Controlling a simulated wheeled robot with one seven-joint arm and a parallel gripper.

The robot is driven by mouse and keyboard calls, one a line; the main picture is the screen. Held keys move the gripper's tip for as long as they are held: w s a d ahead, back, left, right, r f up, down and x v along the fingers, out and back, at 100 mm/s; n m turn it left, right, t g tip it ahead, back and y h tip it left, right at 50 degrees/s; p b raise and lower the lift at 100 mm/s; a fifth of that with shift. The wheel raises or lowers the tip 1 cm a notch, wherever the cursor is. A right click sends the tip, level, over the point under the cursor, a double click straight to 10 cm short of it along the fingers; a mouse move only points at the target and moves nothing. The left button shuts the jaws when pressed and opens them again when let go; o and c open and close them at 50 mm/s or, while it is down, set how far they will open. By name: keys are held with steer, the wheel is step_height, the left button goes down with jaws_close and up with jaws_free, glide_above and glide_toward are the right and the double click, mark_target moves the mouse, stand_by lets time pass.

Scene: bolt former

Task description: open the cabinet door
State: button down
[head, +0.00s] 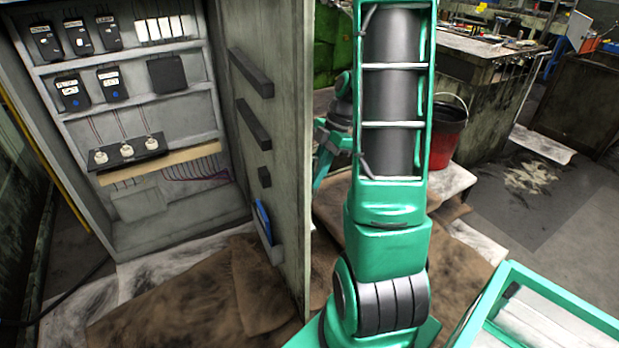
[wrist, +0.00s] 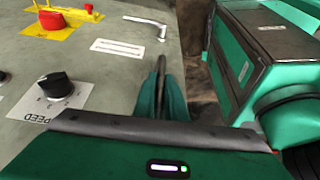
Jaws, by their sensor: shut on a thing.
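The cabinet (head: 235,100) stands at left in the head view with its inside exposed. Its door (head: 285,130) is swung wide open at the right side, inner face towards the cabinet's inside. The door's grey outer face (wrist: 110,65) fills the left of the wrist view, with a metal lever handle (wrist: 147,22) near its edge. My gripper (wrist: 161,80) is at that edge, below the lever in the picture, shut on the door. The exact place of contact is hard to see.
The door carries a black SPEED dial (wrist: 56,86) and a red knob (wrist: 52,20) on a yellow plate. Brown cardboard (head: 190,295) covers the floor before the cabinet. A red bucket (head: 446,130) and a workbench (head: 490,45) stand behind my arm. Open floor lies at right.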

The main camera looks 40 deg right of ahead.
steer(key=shift+w+d+r, duration=0.1)
steer(key=shift+w, duration=0.25)
steer(key=c, duration=1.8)
jaws_free()
steer(key=shift+s, duration=0.1)
steer(key=v, duration=1)
steer(key=shift+r, duration=0.3)
